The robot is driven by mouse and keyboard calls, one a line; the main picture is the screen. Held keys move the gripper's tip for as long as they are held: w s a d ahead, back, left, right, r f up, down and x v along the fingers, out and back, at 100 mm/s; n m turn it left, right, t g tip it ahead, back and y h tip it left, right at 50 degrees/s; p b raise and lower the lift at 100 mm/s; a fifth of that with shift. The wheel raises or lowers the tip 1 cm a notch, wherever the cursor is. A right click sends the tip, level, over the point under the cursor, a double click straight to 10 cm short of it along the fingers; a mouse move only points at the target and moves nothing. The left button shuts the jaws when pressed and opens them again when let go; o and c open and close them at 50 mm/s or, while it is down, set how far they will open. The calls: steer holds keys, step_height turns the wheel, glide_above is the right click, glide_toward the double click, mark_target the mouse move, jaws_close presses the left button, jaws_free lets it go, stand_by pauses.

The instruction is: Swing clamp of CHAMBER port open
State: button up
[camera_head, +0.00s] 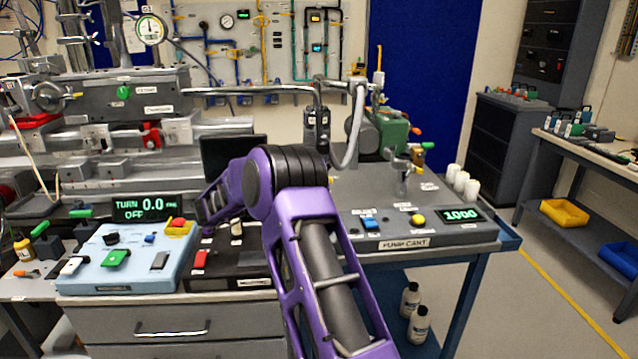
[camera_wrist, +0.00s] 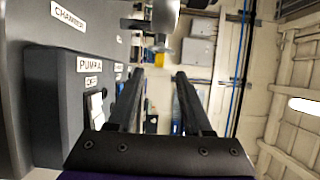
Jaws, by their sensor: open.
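In the head view, a grey block (camera_head: 140,95) at the upper left carries a label that seems to read CHAMBER, with a green knob on its front. A metal pipe (camera_head: 245,90) runs right from near it. In the wrist view, a CHAMBER label (camera_wrist: 68,15) is on a dark surface at upper left, above a box (camera_wrist: 55,110) marked PUMP A. My gripper (camera_wrist: 158,74) is open, with nothing between its fingers. A dark rounded part (camera_wrist: 166,14) shows beyond the fingertips; I cannot tell whether it is the clamp. My arm hides part of the bench in the head view.
A pump cart (camera_head: 480,236) with a green pump stands at the right. A blue control box (camera_head: 120,276) and a black box (camera_head: 232,272) sit in front of my arm's reach at left. A dark monitor (camera_head: 234,155) stands behind my arm.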

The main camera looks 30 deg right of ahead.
steer(key=a, duration=1.1)
steer(key=shift+s, duration=0.2)
steer(key=shift+a, duration=0.1)
